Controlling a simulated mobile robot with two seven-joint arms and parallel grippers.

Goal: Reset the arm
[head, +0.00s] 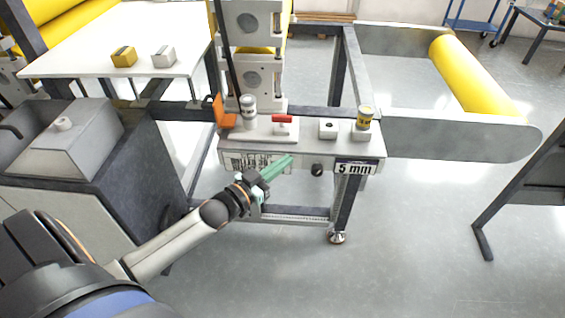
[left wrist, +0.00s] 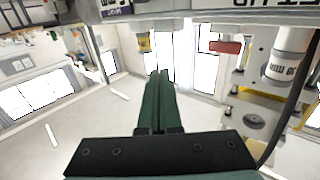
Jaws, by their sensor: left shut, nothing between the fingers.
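My left arm reaches in from the lower left in the head view. Its gripper (head: 284,163) has green fingers, shut and empty, just in front of the front face of the machine's control panel (head: 300,154). In the left wrist view the green fingers (left wrist: 158,88) lie together with nothing between them. I cannot tell whether the fingertips touch the panel. My right gripper is not in view.
On the panel are a red-handled switch (head: 283,124), a white-grey knob (head: 249,108), a yellow-topped knob (head: 363,118) and a "5 mm" label (head: 354,168). A yellow roller (head: 475,78) is at right. A white table (head: 90,62) holds two small blocks. Floor at lower right is clear.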

